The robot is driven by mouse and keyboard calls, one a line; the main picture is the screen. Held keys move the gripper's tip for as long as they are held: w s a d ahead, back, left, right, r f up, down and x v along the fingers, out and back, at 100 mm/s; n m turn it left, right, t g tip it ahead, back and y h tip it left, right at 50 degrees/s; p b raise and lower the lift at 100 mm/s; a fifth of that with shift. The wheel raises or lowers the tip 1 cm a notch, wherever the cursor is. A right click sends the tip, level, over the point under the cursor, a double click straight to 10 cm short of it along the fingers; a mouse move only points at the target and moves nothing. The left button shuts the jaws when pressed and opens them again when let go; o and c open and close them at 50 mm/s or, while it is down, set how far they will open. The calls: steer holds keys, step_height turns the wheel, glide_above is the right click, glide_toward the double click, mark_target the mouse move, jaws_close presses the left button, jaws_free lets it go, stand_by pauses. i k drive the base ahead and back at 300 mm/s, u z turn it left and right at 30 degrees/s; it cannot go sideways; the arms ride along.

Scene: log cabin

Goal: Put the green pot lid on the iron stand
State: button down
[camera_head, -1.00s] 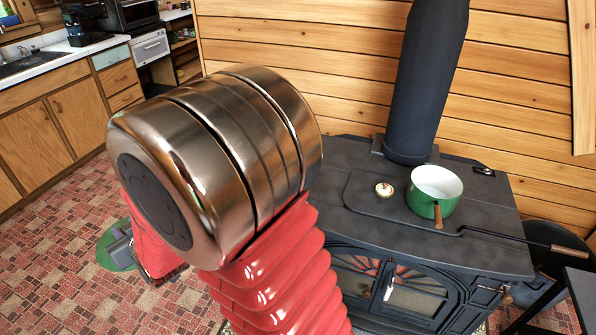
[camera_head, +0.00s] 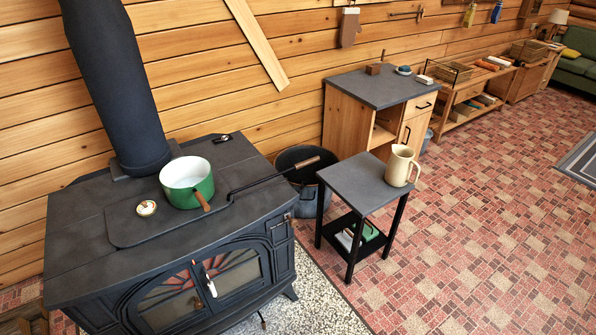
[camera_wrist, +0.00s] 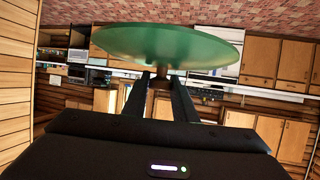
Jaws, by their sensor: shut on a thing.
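The green pot lid (camera_wrist: 168,45) is in the wrist view, seen nearly edge-on. My gripper (camera_wrist: 160,78) is shut on its brown knob. The wrist picture is upside down, with the floor at the top. Neither the lid nor my gripper shows in the head view. A small stand with thin black legs and a grey top (camera_head: 357,183) is right of the stove in the head view; it looks like the iron stand. A cream pitcher (camera_head: 401,166) stands at the right side of its top, and the left and middle parts are bare.
The black stove (camera_head: 75,255) bears a green pot (camera_head: 186,184) without a lid and a small round gauge (camera_head: 146,208). A black bucket (camera_head: 300,178) stands between stove and stand. A wooden cabinet (camera_head: 350,117) is behind. Open brick-patterned floor (camera_head: 470,230) lies to the right.

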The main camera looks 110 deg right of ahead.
mark_target(349, 177)
steer(key=z, duration=0.1)
steer(key=k, duration=2.8)
steer(key=z, duration=1.3)
